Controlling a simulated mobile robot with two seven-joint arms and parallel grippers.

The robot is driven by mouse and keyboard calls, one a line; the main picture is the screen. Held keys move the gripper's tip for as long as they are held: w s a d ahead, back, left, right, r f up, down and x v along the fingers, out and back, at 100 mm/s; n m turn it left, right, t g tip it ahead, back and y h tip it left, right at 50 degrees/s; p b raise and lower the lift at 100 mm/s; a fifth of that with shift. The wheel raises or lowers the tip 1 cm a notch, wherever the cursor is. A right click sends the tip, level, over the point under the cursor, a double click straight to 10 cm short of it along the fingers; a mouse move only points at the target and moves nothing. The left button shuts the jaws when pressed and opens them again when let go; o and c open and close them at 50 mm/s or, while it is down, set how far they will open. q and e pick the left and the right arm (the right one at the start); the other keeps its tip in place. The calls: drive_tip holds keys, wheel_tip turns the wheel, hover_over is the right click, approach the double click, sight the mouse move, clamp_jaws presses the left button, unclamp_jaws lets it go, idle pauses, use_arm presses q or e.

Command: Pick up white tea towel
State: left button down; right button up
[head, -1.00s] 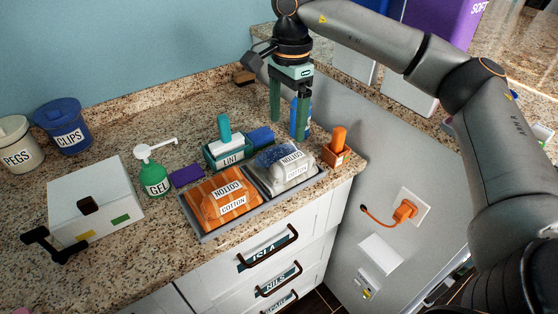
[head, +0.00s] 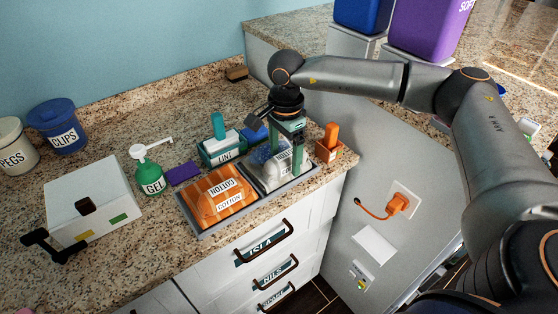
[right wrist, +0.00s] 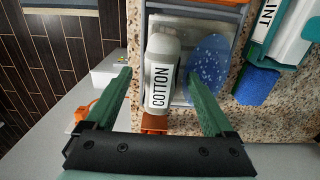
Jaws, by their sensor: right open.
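The white tea towel (head: 272,177) is a pale rolled bundle with a COTTON label. It lies in the right compartment of a grey tray (head: 246,212), partly hidden by my right gripper (head: 286,157) in the head view. In the right wrist view the towel (right wrist: 163,85) shows between the two green fingers of my right gripper (right wrist: 158,73). These fingers are open, one on each side in that view; I cannot tell whether they touch it. A blue speckled oval thing (right wrist: 207,68) lies beside the towel. My left gripper is not in view.
An orange striped COTTON towel (head: 218,193) fills the tray's left compartment. Close by are a teal LINT box (head: 222,153), a blue block (head: 254,136) and an orange holder (head: 328,151). A green GEL bottle (head: 150,179) and a white box (head: 90,205) stand further left.

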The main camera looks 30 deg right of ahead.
drive_tip(key=shift+f, duration=0.2)
clamp_jaws()
idle(0.6)
